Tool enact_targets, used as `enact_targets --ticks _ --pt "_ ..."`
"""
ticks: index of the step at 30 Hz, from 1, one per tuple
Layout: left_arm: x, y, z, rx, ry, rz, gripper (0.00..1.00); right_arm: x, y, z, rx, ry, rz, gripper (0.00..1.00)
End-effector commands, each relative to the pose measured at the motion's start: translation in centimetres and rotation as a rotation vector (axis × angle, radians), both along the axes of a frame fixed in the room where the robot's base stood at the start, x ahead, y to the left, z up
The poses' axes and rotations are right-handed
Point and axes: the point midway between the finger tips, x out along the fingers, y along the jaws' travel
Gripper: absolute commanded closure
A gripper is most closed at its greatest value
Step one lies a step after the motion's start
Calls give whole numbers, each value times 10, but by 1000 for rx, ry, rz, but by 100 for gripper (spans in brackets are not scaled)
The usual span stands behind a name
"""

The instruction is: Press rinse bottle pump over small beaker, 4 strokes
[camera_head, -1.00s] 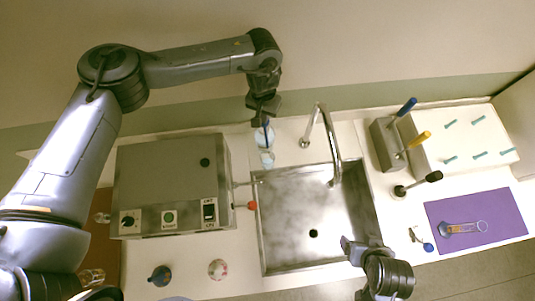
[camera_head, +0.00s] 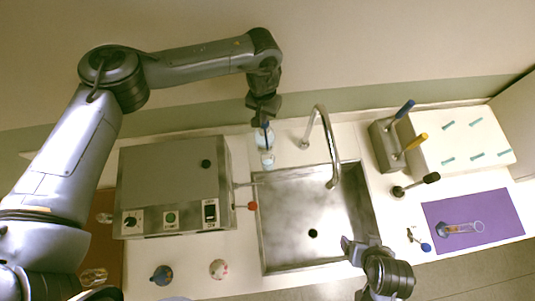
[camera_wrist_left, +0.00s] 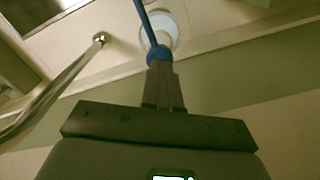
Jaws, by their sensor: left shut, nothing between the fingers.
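The rinse bottle (camera_head: 263,139) is pale and translucent with a blue pump top, and it stands on the counter behind the sink's left corner. The small beaker (camera_head: 267,160) is a small clear vessel just in front of it. My left gripper (camera_head: 262,118) is shut and empty, pointing down at the pump top and partly hiding it. In the left wrist view the shut fingertips meet the blue pump head (camera_wrist_left: 159,54), with the blue nozzle stretching away over the pale bottle. I cannot tell how far the pump is pressed. My right gripper (camera_head: 358,250) is at the sink's front right corner; its jaws are unclear.
The faucet (camera_head: 325,140) arches over the sink (camera_head: 318,215) right of the bottle. A grey control box (camera_head: 172,172) stands on the left. A holder with blue and yellow handles (camera_head: 385,145), a white rack (camera_head: 460,140) and a purple mat (camera_head: 490,208) are on the right.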

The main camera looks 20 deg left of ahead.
Motion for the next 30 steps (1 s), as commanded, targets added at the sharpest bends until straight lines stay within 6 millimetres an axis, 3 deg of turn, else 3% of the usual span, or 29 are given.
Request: enact_targets --ticks 30 --pt "0 0 -30 1 1 0 100 0 0 -11 0 0 0 18"
